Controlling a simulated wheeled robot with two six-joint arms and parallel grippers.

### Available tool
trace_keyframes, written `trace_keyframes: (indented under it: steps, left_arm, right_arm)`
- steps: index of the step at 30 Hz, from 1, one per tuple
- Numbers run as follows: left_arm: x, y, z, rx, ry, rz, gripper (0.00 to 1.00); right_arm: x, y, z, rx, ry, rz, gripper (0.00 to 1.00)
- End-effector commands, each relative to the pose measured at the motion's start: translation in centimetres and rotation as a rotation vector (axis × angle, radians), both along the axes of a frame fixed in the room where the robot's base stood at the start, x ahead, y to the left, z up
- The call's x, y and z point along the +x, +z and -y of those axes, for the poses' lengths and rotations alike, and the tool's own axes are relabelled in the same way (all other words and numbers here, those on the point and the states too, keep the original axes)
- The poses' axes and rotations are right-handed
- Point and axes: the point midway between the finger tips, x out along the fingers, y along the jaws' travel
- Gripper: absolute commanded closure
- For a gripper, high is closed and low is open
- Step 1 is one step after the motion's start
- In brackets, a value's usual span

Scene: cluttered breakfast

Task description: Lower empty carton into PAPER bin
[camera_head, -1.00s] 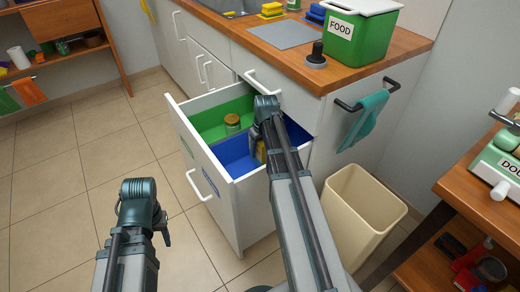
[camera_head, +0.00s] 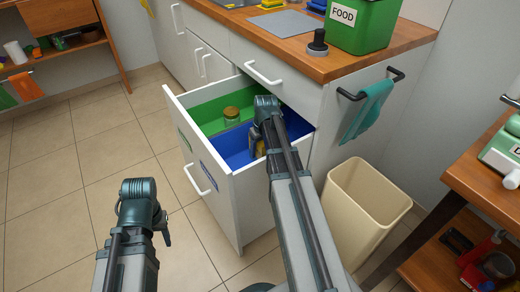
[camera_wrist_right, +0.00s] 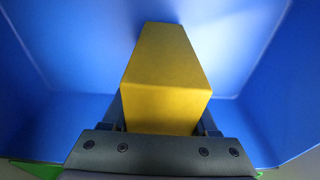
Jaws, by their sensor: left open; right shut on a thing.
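The yellow carton (camera_wrist_right: 165,80) is between the fingers of my right gripper (camera_wrist_right: 165,125) in the right wrist view, with blue bin walls around it. In the head view only a small part of the carton (camera_head: 260,149) shows beside my right gripper (camera_head: 256,140), which reaches down into the blue bin (camera_head: 233,147) in the open drawer. The blue label (camera_head: 209,177) on the drawer front is too small to read. Whether the carton touches the bin floor I cannot tell. My left gripper (camera_head: 163,228) is empty above the floor, its fingers mostly hidden.
The green bin (camera_head: 204,113) beside the blue one holds a jar (camera_head: 231,115). The open drawer (camera_head: 212,190) juts out from the counter. A beige waste bin (camera_head: 365,210) stands right of it. A teal towel (camera_head: 368,110) hangs on a rail. Tiled floor at left is clear.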

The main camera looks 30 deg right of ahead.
Motion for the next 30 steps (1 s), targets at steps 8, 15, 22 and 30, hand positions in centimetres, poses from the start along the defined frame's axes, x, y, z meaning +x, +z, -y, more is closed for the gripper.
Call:
trace_keyframes:
  steps: [8, 15, 22, 30]
  left_arm:
    - [0.00, -0.81, 0.00, 0.000, 0.000, 0.000, 0.50]
    - [0.00, -0.87, 0.00, 0.000, 0.000, 0.000, 0.50]
    - [0.00, -0.87, 0.00, 0.000, 0.000, 0.000, 0.50]
    - [0.01, -0.46, 0.03, -0.001, -0.002, 0.000, 0.50]
  right_arm:
    - [0.00, -0.82, 0.00, 0.000, 0.000, 0.000, 0.94]
    - [0.00, -0.87, 0.00, 0.000, 0.000, 0.000, 0.16]
    - [0.00, -0.87, 0.00, 0.000, 0.000, 0.000, 0.06]
    - [-0.05, -0.45, 0.00, 0.000, 0.000, 0.000, 0.06]
